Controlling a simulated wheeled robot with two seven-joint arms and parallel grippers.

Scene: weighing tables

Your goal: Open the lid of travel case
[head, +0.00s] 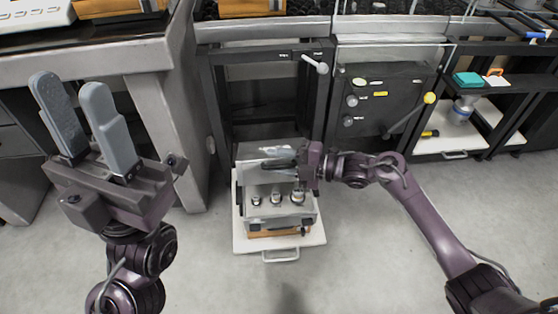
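The travel case (282,217) is a grey box in the middle of the head view. It sits on an orange-brown block on a pale pull-out tray (315,240). My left gripper (85,115) is raised at the left, open and empty, far from the case.
A dark cabinet panel with knobs and a yellow-tipped lever (428,99) stands behind right. A grey table leg (165,135) stands left of the case. A shelf at the right holds a green block (467,79). The floor in front is clear.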

